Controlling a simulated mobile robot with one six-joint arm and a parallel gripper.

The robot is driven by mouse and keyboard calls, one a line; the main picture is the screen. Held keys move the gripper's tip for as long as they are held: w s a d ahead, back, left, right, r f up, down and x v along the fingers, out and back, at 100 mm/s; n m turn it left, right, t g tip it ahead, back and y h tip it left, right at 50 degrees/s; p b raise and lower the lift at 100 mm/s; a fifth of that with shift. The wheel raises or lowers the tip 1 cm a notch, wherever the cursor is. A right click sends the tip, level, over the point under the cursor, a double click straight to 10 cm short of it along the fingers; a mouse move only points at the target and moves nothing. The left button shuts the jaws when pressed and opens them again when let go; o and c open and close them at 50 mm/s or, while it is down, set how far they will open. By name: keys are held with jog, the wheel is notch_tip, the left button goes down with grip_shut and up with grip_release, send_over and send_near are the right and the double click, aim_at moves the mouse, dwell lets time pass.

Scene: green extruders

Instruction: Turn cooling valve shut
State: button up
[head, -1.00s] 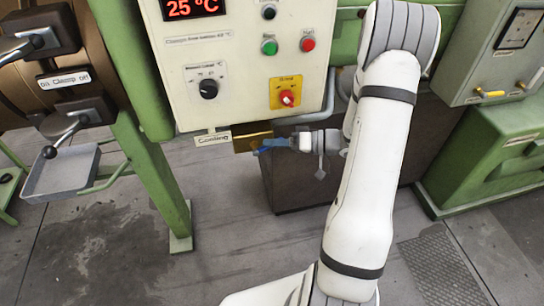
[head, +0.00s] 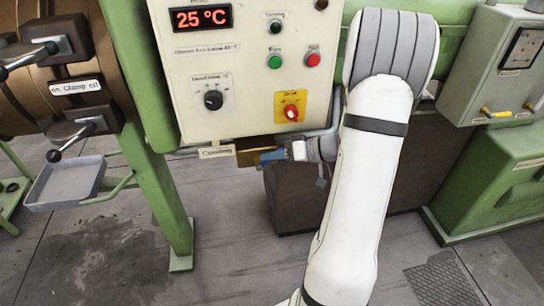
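The cooling valve shows in the head view as a brass body (head: 250,158) with a blue handle (head: 271,157), low under the control box and right of the "Cooling" label (head: 216,152). My gripper (head: 290,152) is at the right of the blue handle, at or against it. The gripper is small in the picture and my white arm hides part of the wrist. I cannot tell whether its fingers are closed around the handle. The exact angle of the handle is also unclear.
The cream control box (head: 240,65) above the valve shows 25 °C and carries a black knob, green and red buttons and a red-yellow switch (head: 291,110). A green leg (head: 160,195) stands left. A grey cabinet with a yellow lever (head: 496,113) is at the right.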

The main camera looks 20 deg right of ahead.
jog(key=shift+d, duration=0.2)
jog(key=shift+s+d+r, duration=0.1)
jog(key=shift+d+r, duration=0.05)
jog(key=shift+d, duration=0.1)
jog(key=b+v, duration=0.1)
jog(key=v, duration=0.6)
jog(key=shift+s, duration=0.15)
jog(key=shift+c, duration=0.3)
